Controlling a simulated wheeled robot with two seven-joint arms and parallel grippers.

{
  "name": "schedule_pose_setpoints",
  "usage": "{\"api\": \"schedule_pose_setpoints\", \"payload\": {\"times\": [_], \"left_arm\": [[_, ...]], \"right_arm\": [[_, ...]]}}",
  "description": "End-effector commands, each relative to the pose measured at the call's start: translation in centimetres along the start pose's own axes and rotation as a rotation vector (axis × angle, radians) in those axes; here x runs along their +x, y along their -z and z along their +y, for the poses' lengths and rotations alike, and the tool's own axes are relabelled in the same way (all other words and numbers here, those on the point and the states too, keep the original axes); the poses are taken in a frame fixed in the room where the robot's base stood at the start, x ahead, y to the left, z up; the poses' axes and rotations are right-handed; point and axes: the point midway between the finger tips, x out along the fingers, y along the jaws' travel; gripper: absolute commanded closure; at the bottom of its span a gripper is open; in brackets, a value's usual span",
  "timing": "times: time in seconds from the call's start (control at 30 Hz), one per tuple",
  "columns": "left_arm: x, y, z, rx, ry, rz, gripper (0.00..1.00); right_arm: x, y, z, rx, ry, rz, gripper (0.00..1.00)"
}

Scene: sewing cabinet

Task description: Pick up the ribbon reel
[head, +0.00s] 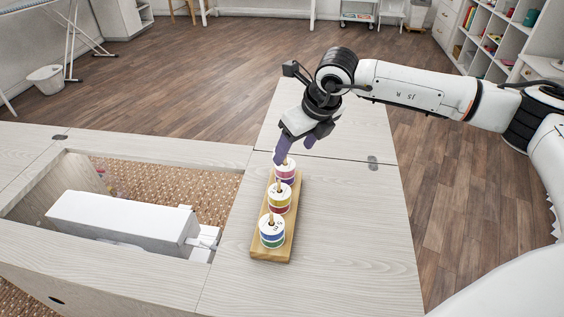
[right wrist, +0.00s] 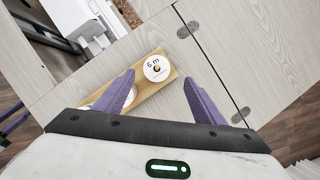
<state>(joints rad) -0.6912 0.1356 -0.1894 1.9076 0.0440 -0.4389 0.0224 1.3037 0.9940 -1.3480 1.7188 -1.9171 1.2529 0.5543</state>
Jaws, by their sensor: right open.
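A wooden peg rack (head: 271,250) stands on the pale tabletop and carries ribbon reels stacked on three pegs. The near stack (head: 271,232) shows green and blue bands, the middle stack (head: 279,199) yellow and red. The far stack (head: 286,173) shows pink and purple and is partly covered by my right gripper (head: 281,157). In the right wrist view, a white-topped reel (right wrist: 157,69) marked "6 m" lies between and just beyond the open purple fingers (right wrist: 158,82); I cannot tell if they touch it.
The cabinet's open well (head: 150,190) with a white sewing machine (head: 120,220) lies left of the rack. The tabletop (head: 350,240) right of the rack is clear. A hinge (head: 373,163) sits on the tabletop seam.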

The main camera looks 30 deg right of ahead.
Motion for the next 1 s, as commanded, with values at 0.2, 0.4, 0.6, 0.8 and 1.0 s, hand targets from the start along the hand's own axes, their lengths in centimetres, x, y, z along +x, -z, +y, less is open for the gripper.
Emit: {"api": "schedule_pose_setpoints", "payload": {"times": [0.2,0.4,0.6,0.8,1.0], "left_arm": [[-0.3,-0.1,0.1,0.000,-0.002,-0.006,0.69],[-0.8,0.6,0.2,0.000,-0.002,-0.002,0.69],[-0.7,1.5,0.1,0.003,-0.001,0.014,0.69],[-0.6,1.7,0.1,0.003,-0.001,0.019,0.69],[-0.6,1.6,0.1,0.003,-0.001,0.017,0.69]], "right_arm": [[1.7,0.0,0.2,-0.001,-0.001,0.001,0.37],[4.6,0.2,0.8,0.000,-0.002,0.001,0.37],[6.4,0.2,0.6,0.000,-0.001,-0.001,0.37],[6.4,0.2,0.6,-0.001,-0.001,-0.002,0.37],[6.4,0.2,0.6,0.000,-0.001,-0.001,0.69]]}}
